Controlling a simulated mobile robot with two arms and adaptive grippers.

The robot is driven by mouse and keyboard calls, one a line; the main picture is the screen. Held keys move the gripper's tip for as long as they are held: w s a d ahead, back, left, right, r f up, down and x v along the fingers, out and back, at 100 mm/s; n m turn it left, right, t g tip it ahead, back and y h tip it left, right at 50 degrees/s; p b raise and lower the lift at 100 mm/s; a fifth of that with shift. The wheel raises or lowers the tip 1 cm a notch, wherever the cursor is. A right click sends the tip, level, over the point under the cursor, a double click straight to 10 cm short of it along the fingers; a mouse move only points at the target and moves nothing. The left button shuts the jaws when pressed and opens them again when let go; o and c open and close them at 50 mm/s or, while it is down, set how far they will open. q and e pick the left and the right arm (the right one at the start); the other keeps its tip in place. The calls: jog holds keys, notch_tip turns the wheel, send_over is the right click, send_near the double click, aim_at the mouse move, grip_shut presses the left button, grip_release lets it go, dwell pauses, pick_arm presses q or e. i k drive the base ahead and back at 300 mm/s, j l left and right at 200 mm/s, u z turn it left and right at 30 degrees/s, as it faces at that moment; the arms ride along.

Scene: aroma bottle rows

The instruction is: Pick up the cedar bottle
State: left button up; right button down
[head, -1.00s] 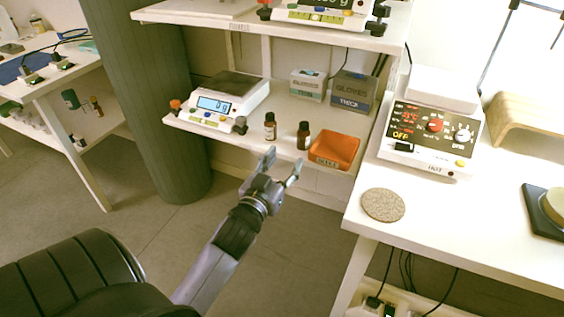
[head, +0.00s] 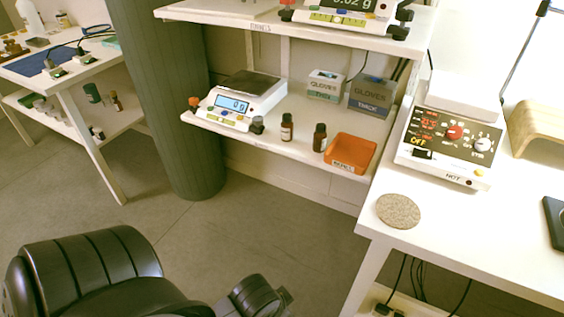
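Two small brown bottles with dark caps stand upright on the lower shelf (head: 225,137). One bottle (head: 287,129) is left of the other bottle (head: 319,138), which is close to the orange tray. The left one shows a pale label; the labels are too small to read, so I cannot tell which is cedar. Only part of my arm shows at the bottom edge, well below and in front of the shelf. No gripper fingers show in the head view. Both bottles stand free, with nothing holding them.
The orange tray (head: 352,152) sits right of the bottles and a scale (head: 236,101) left of them. An upper shelf (head: 200,14) overhangs. A white table (head: 465,235) with a hot plate (head: 449,139) stands right.

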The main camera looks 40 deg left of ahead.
aim_at(287, 129)
jog(key=u, duration=1.25)
